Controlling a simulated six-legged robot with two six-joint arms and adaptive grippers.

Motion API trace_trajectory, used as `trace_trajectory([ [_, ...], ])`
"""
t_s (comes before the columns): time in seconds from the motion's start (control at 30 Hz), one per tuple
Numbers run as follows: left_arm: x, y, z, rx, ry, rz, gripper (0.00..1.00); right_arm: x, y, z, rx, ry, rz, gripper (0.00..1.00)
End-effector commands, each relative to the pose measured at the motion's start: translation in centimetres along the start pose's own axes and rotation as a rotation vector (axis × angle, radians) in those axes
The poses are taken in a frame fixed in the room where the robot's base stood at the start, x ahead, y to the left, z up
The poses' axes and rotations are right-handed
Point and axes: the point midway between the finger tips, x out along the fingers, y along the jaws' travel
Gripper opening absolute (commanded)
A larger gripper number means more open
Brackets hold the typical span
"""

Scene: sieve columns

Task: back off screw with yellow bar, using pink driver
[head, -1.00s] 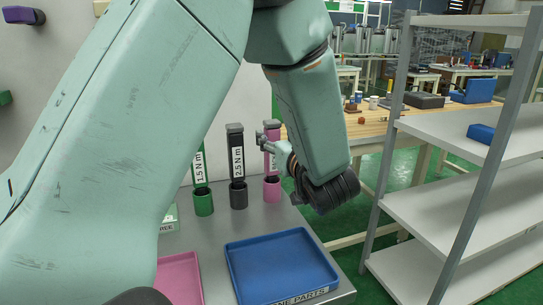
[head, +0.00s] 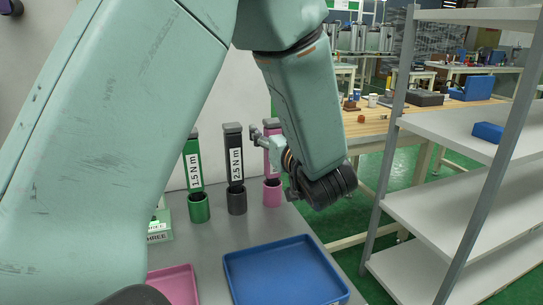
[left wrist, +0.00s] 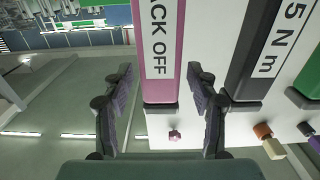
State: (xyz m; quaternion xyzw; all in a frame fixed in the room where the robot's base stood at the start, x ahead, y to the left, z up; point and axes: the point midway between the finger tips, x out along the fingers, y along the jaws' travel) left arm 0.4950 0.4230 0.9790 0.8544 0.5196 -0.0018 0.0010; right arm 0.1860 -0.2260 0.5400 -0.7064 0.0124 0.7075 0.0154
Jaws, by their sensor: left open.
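The pink driver (head: 271,170) stands upright in a pink holder at the right end of a row of drivers. It also shows in the left wrist view (left wrist: 162,85), with "BACK OFF" lettering on a white label. My left gripper (head: 262,133) is at the upper part of this driver, partly covering it. In the left wrist view the left gripper (left wrist: 160,90) is open, one finger on each side of the pink driver, with gaps visible. I see no screw with a yellow bar. My right gripper is not in view.
A black 2.5 N m driver (head: 235,160) and a green 1.5 N m driver (head: 194,165) stand left of the pink one. A blue tray (head: 275,252) and a pink tray (head: 176,284) lie in front. Metal shelving (head: 455,130) stands at right.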

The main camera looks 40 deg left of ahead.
Motion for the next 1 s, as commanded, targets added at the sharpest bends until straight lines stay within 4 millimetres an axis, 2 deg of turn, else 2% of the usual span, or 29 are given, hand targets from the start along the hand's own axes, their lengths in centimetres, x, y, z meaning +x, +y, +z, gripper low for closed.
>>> trace_trajectory([
  [0.1,-0.1,-0.01,-0.05,0.0,0.001,0.0,0.58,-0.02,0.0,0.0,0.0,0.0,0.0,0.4],
  [0.8,0.12,0.03,-0.05,0.0,0.001,0.001,0.0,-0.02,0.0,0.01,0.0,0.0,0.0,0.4],
  [1.0,0.12,0.04,-0.08,-0.001,0.002,0.001,0.0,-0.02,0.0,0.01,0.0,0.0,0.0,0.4],
])
